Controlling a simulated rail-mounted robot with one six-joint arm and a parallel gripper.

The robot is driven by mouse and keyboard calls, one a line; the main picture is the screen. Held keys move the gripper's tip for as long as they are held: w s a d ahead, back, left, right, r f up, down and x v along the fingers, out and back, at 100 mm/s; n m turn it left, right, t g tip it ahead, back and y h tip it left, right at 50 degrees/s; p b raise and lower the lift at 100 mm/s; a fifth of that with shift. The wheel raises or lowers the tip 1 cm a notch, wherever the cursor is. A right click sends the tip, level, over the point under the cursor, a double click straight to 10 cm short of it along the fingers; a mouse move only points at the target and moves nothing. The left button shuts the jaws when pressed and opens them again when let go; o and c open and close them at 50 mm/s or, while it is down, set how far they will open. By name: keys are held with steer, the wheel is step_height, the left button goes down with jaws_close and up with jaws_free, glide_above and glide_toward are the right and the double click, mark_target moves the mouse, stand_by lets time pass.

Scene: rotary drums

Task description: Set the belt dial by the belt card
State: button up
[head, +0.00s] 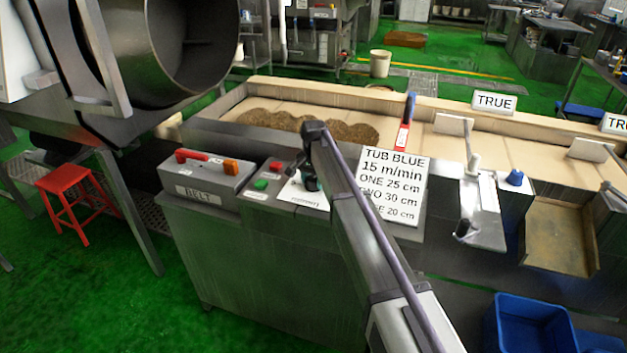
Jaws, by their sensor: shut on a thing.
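The belt card (394,184) stands upright on the steel cabinet top. It reads TUB BLUE, 15 m/min, ONE 25 cm, then 30 cm and 20 cm lines partly hidden by my arm. The belt dial's white scale plate (297,196) lies on the cabinet top left of the card. My gripper (310,184) points down over this plate and is shut on the dial's knob. The knob is mostly hidden by the gripper, and the dial's setting cannot be read here.
Left of the dial are a green button (261,184), a red button (276,166) and a BELT box (207,176) with a red lever. Behind runs a pale belt (290,105) with brown heaps. A blue-topped upright tool (405,130) stands behind the card.

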mark_target(314, 177)
steer(key=shift+m, duration=0.3)
stand_by(0.4)
steer(key=o, duration=0.9)
step_height(314, 177, up, 11)
steer(key=p, duration=1)
steer(key=shift+f+p, duration=0.1)
steer(key=shift+p, duration=0.3)
